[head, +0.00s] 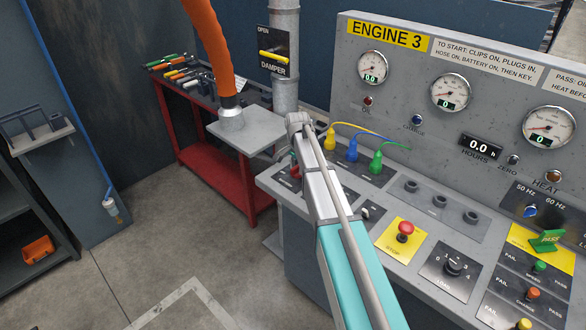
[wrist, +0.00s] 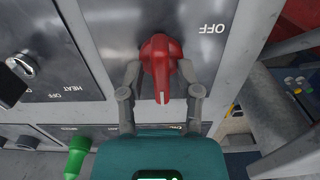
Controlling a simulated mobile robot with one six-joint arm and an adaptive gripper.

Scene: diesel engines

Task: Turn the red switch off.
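The red switch (wrist: 161,62) is a rotary handle on a grey plate in the wrist view. Its white-marked end points down in the picture, toward my gripper. The word OFF shows upside down to its upper right. My gripper (wrist: 160,72) has one finger on each side of the switch, with the tips close to its sides. I cannot tell whether both tips touch it. In the head view my gripper (head: 298,130) is over the left end of the console, and only a bit of the red switch (head: 295,171) shows beside it.
Yellow, blue and green plugs (head: 352,149) with cables stand just right of my gripper. A red emergency button (head: 405,231) is on the console nearer the front. An orange hose (head: 212,45) hangs at the left above a red workbench (head: 248,184). A HEAT key switch (wrist: 21,66) is nearby.

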